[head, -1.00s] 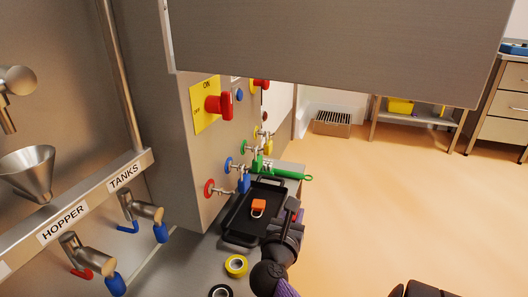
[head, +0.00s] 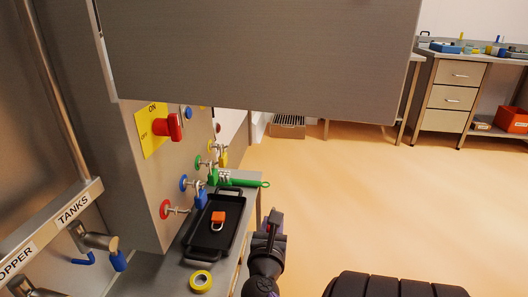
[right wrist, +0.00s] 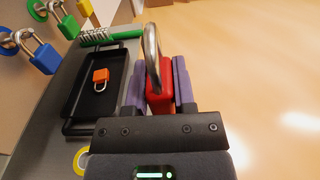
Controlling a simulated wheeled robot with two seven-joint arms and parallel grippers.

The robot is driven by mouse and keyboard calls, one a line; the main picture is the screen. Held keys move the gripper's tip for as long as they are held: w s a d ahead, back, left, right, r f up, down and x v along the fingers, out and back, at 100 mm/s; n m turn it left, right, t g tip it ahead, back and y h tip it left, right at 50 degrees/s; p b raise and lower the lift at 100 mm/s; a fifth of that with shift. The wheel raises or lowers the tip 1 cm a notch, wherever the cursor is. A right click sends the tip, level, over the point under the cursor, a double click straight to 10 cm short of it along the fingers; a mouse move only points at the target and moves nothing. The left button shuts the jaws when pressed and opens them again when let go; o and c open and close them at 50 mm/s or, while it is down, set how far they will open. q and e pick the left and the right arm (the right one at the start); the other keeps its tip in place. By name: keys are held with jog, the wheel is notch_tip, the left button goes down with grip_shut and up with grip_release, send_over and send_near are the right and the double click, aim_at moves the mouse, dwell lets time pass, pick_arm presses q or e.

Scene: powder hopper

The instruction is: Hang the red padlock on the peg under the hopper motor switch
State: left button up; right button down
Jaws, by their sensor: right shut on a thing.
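My right gripper (head: 268,226) is shut on the red padlock (right wrist: 160,86), out over the floor to the right of the black tray. In the right wrist view the padlock sits between the purple fingers with its silver shackle upward. The hopper motor switch (head: 169,128) has a red handle on a yellow plate on the cabinet side. Below it a peg with a red disc (head: 166,209) sticks out, with no padlock seen on it. My left gripper is not in view.
The black tray (head: 190,246) holds an orange padlock (head: 218,220). A blue padlock (head: 201,200) and other padlocks hang on pegs farther back. A green-handled tool (head: 240,183) lies behind the tray, and a yellow tape roll (head: 201,281) in front. A large metal panel (head: 260,50) overhangs above.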

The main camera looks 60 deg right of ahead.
jog(key=shift+s+d+p, duration=0.15)
jog(key=shift+s+d, duration=0.05)
jog(key=shift+s, duration=0.5)
jog(key=shift+s+d+p, duration=0.15)
jog(key=shift+s+d, duration=0.05)
jog(key=shift+s, duration=0.55)
jog(key=shift+s+d+p, duration=0.15)
jog(key=shift+s+d, duration=0.05)
jog(key=shift+s, duration=0.5)
